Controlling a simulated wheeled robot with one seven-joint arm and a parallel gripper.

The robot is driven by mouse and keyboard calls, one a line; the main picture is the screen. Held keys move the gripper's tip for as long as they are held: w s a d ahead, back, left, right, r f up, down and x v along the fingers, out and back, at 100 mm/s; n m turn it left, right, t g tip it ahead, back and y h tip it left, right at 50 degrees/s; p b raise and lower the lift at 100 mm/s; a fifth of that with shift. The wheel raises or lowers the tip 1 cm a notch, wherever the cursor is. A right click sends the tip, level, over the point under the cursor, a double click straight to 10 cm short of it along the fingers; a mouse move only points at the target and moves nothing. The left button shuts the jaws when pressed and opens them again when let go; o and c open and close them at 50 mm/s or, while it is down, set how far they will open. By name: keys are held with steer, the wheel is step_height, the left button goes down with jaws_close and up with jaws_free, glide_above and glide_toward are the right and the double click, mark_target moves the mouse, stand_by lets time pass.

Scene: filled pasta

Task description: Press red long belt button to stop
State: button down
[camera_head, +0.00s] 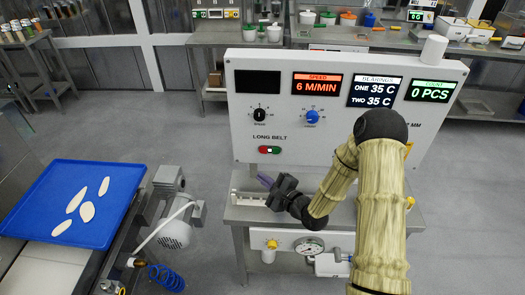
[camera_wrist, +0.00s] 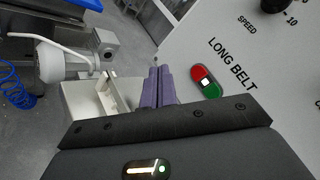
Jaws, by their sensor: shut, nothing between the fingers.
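The long belt button is a rounded pair with a red half and a green half, on the sloping white panel under the words LONG BELT. In the wrist view the red button (camera_wrist: 200,73) is at the upper left of the green half (camera_wrist: 212,91), with a small white square between them. The pair (camera_head: 269,150) also shows in the head view. My gripper (camera_head: 265,181) is just below the pair in the head view. Its purple fingers (camera_wrist: 157,86) are shut and empty, left of the button in the wrist view. They look apart from it.
The white control panel (camera_head: 250,95) carries knobs and lit displays, one reading 6 M/MIN. A grey motor (camera_head: 174,228) and a blue tray (camera_head: 45,190) with several pale pieces are at the left. A small shelf with a gauge (camera_head: 309,246) lies under the panel.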

mark_target(263, 150)
steer(key=shift+r, duration=0.1)
stand_by(0.3)
steer(key=w, duration=0.8)
steer(key=shift+w+d+b, duration=0.15)
steer(key=shift+w+b, duration=0.15)
stand_by(0.4)
steer(key=shift+w, duration=0.15)
stand_by(1.4)
steer(key=shift+w, duration=0.3)
